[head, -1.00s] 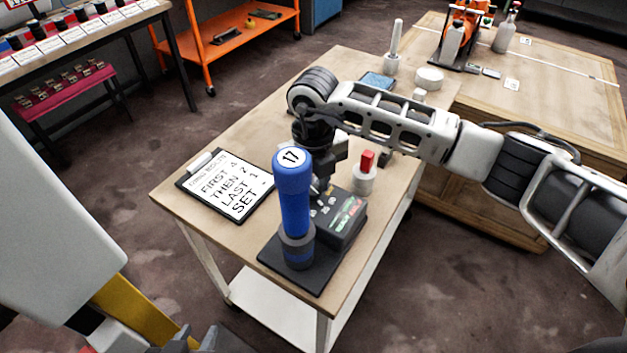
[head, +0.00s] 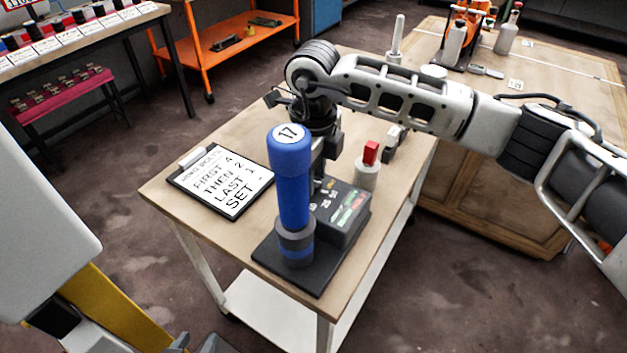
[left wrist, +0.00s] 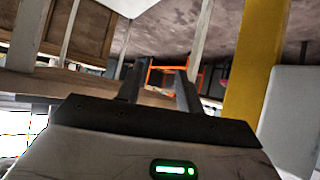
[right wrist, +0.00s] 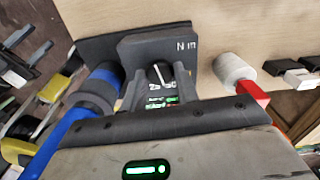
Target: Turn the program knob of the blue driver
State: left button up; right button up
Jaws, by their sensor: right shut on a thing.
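The blue driver (head: 294,200) stands upright, cap marked 17, on a dark base at the table's front corner. Beside it is a dark control box (head: 342,212) with a lit display. The box also shows in the right wrist view (right wrist: 146,48). My right gripper (head: 318,186) is behind the driver, over the box, partly hidden by it. In the right wrist view its fingers (right wrist: 160,88) are shut on the program knob (right wrist: 161,73), which has a white pointer line. My left gripper (left wrist: 160,82) is open and empty, away from the driver; only its edge shows in the head view.
A clipboard (head: 222,182) reading "first 4, then 2, last 1" lies left of the driver. A white holder with a red block (head: 368,165) stands right of the box. A second wooden table (head: 540,85) is behind; an orange cart (head: 235,40) is further back.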

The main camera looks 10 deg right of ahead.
jog(key=shift+n+b, duration=0.3)
jog(key=shift+n, duration=0.1)
pick_arm(q)
jog(key=shift+w+d+f, duration=0.1)
jog(key=shift+w, duration=0.05)
jog(key=shift+w+d, duration=0.1)
jog(key=shift+d, duration=0.05)
pick_arm(e)
jog(key=shift+r+n, duration=0.15)
jog(key=shift+n, duration=0.15)
jog(key=o, duration=1)
jog(key=shift+c, duration=0.2)
pick_arm(q)
jog(key=shift+f+b, duration=0.1)
jog(key=shift+b, duration=0.65)
pick_arm(e)
notch_tip(320, 180, up, 16)
